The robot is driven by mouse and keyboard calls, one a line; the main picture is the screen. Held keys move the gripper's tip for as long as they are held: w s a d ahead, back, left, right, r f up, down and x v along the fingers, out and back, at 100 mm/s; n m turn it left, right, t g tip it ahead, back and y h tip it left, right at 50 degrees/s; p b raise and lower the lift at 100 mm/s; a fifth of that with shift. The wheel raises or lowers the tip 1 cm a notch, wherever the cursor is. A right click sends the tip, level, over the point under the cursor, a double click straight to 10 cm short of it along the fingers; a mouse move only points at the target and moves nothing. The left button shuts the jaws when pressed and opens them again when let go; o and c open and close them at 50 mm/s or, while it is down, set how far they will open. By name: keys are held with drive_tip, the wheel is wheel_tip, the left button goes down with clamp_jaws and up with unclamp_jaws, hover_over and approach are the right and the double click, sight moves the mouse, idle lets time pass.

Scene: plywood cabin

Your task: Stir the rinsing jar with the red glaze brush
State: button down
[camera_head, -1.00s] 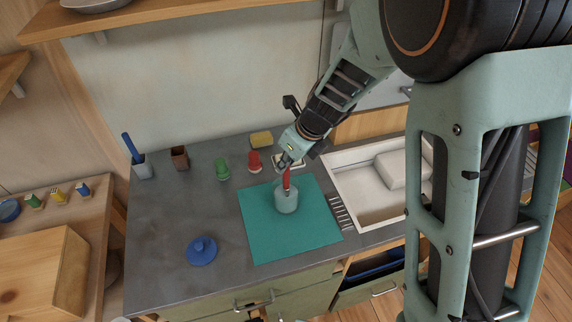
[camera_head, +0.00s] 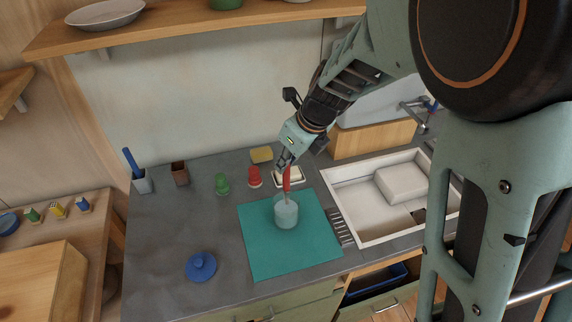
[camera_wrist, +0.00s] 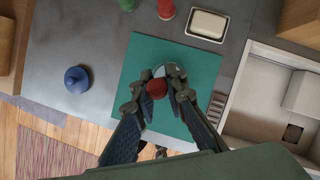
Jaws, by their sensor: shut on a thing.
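The rinsing jar (camera_head: 287,214), a pale translucent cup, stands upright on the teal mat (camera_head: 262,250). In the wrist view the jar's rim (camera_wrist: 174,68) shows behind the brush. My gripper (camera_head: 286,165) is above the jar, shut on the red glaze brush (camera_head: 287,180), which hangs nearly upright. Its lower end reaches the jar's mouth; how deep it goes in is hard to tell. In the wrist view the brush's round red end (camera_wrist: 158,86) sits between the fingertips (camera_wrist: 160,88).
A blue lidded piece (camera_head: 201,266) lies left of the mat. Green (camera_head: 222,184) and red (camera_head: 254,177) pieces, a yellow sponge (camera_head: 262,155) and a soap dish (camera_wrist: 207,24) stand behind it. A blue-handled brush in a cup (camera_head: 142,180) stands far left. The sink (camera_head: 350,205) is right.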

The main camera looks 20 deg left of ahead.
idle(0.5)
drive_tip(key=shift+r, duration=2.45)
